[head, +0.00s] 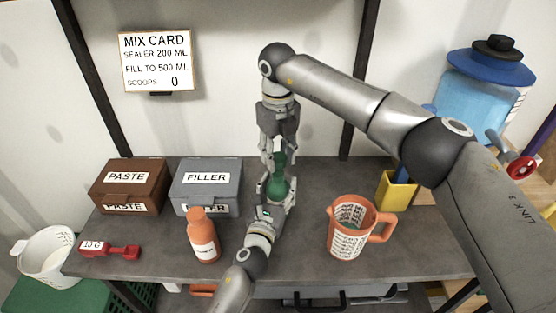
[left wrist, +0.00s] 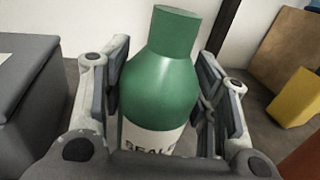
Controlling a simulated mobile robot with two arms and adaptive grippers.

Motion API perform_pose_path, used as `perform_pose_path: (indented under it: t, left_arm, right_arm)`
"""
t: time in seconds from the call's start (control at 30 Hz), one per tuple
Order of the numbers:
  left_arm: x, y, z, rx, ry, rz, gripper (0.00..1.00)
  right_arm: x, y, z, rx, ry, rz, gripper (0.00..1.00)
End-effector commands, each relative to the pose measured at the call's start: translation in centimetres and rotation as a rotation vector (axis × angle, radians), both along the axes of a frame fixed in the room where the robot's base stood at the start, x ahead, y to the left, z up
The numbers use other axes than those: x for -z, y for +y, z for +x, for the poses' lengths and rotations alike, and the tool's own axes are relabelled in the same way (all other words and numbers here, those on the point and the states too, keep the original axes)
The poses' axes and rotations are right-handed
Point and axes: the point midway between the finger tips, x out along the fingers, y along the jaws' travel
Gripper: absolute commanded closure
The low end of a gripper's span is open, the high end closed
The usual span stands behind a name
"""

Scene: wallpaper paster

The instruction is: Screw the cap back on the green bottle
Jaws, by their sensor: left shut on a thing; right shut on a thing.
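The green bottle (head: 277,188) stands upright above the dark table, in the middle of the head view. My left gripper (head: 274,183) is shut around its body from the front. In the left wrist view the green bottle (left wrist: 160,85) sits between both fingers, with a white label partly showing. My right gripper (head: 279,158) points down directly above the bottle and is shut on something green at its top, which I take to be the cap. The fingers hide most of it, and I cannot tell whether it touches the neck. The right gripper does not show in the left wrist view.
An orange bottle (head: 202,236) stands left of my left arm, an orange jug (head: 345,230) right of it. Brown paste (head: 128,188) and grey filler (head: 206,181) boxes stand at the back left. A red scoop (head: 110,250) lies front left; a yellow holder (head: 397,193) stands right.

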Motion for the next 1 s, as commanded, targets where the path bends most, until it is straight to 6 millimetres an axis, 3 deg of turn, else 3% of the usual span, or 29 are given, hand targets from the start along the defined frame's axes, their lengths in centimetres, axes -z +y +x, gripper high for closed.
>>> perform_pose_path:
  t: [0.13, 0.63, 1.0]
  left_arm:
    - [0.0, 0.0, 0.0, 0.000, 0.000, 0.000, 0.89]
    - [0.0, 0.0, 0.0, 0.000, 0.000, 0.000, 0.89]
    - [0.0, 0.0, 0.0, 0.000, 0.000, 0.000, 0.89]
  right_arm:
    - [1.7, 0.0, 0.0, 0.000, -0.001, -0.001, 0.74]
    - [1.8, 0.0, 0.0, -0.001, 0.000, -0.001, 0.74]
    - [3.5, 0.0, 0.0, -0.001, -0.001, -0.002, 0.74]
